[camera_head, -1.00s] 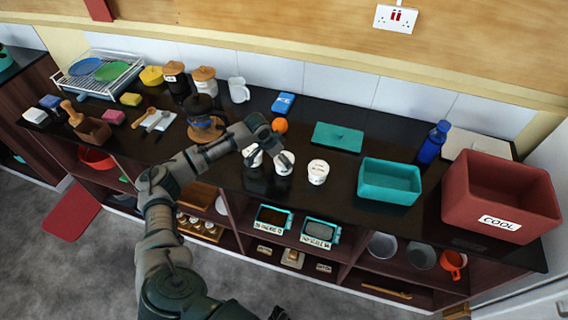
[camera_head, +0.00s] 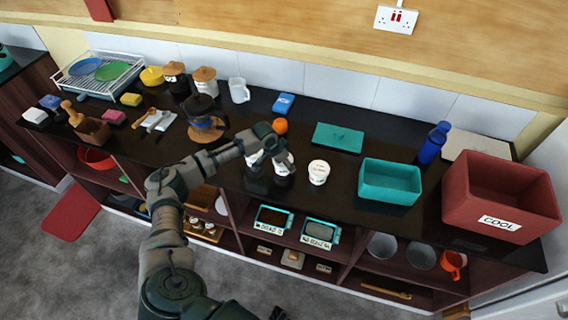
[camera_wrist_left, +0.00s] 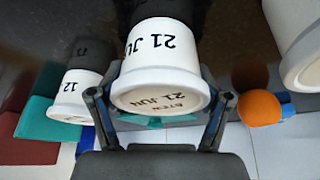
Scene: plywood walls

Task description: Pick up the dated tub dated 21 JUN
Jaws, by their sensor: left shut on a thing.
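The tub dated 21 JUN (camera_head: 284,167) is white and stands on the dark counter, partly covered by my gripper in the head view. In the left wrist view the tub (camera_wrist_left: 160,62) sits between the fingers, with 21 JUN on its lid and side. My left gripper (camera_head: 281,157) is shut on it; its fingers also show in the wrist view (camera_wrist_left: 160,104). A second white tub (camera_head: 318,172) stands to the right; its side reads 12 in the wrist view (camera_wrist_left: 78,88). A third white tub (camera_head: 254,158) stands to the left, partly hidden by my arm.
An orange ball (camera_head: 280,126) lies just behind the tubs. A teal lid (camera_head: 338,137), an open teal box (camera_head: 390,182) and a red COOL bin (camera_head: 500,192) are to the right. A coffee pot (camera_head: 204,122) stands left of my arm. Shelves lie below the counter.

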